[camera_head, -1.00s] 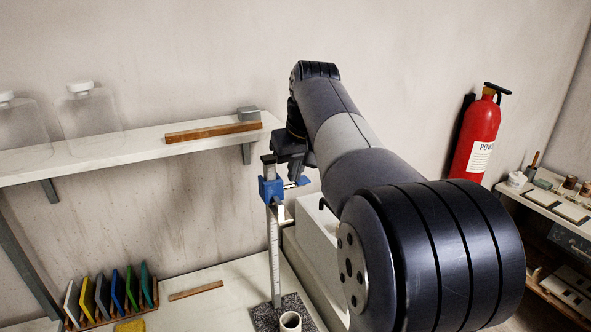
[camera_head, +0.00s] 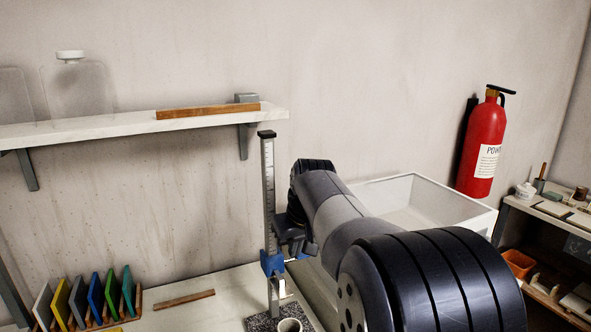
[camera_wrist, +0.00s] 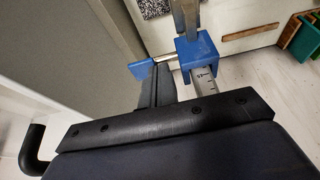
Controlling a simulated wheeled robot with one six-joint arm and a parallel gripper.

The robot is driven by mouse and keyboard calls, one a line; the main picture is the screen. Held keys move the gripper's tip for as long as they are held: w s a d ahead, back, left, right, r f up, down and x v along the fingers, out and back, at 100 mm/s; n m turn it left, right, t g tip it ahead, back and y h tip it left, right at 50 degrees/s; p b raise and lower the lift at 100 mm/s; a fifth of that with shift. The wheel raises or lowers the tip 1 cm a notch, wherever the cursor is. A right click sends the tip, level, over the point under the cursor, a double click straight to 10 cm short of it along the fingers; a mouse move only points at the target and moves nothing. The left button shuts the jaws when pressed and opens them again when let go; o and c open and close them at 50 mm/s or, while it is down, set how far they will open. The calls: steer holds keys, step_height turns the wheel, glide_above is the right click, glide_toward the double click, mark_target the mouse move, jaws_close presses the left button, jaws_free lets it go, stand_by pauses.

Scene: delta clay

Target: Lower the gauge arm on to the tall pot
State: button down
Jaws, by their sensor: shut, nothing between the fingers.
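The height gauge has an upright graduated column (camera_head: 268,185) on a speckled dark base (camera_head: 262,322). Its blue slider (camera_head: 271,263) is low on the column and also shows in the wrist view (camera_wrist: 197,52). A thin metal arm (camera_wrist: 166,57) runs from the slider to a small blue piece (camera_wrist: 142,79). My gripper (camera_wrist: 156,86) is shut and empty, close beside the slider; contact cannot be told.
A wall shelf (camera_head: 130,131) holds a wooden strip (camera_head: 207,111) and jars. A rack of coloured tiles (camera_head: 92,300) stands at left. A pale open bin (camera_head: 425,200) lies behind my arm. A fire extinguisher (camera_head: 483,145) hangs on the right wall.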

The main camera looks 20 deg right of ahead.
step_height(320, 180, down, 6)
steer(key=shift+r+b, duration=0.2)
steer(key=shift+b, duration=0.9)
steer(key=shift+r, duration=0.1)
steer(key=p+v, duration=0.2)
steer(key=w+p+v, duration=0.1)
steer(key=p+v, duration=0.1)
steer(key=shift+s+r, duration=0.2)
steer(key=shift+r, duration=0.35)
steer(key=p+v, duration=0.3)
steer(key=v, duration=0.6)
steer(key=s+x, duration=0.1)
steer(key=x, duration=1.3)
steer(key=shift+a, duration=0.25)
